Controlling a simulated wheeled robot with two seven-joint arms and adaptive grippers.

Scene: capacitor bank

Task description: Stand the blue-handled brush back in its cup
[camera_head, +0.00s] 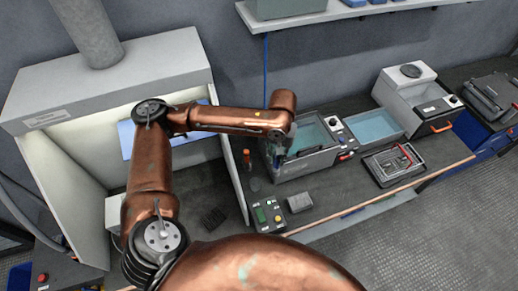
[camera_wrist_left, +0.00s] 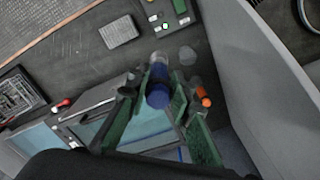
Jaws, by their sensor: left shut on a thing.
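The blue-handled brush (camera_wrist_left: 158,93) is between the green fingers of my left gripper (camera_wrist_left: 157,108), its handle end toward the wrist camera. My left gripper (camera_head: 277,153) is shut on it, above the bench by the left end of the teal-filled bath. In the head view the brush is mostly hidden by the gripper. A small clear cup (camera_wrist_left: 187,55) stands on the bench close beside the brush; it shows faintly in the head view (camera_head: 254,184). The brush appears outside this cup. My right gripper is not in view.
An orange-handled tool (camera_head: 247,158) stands upright left of my gripper, also in the wrist view (camera_wrist_left: 203,98). The bath (camera_head: 308,160) is to the right. A control box (camera_head: 267,214) and a grey block (camera_head: 299,202) lie in front. The hood wall (camera_head: 222,160) is close on the left.

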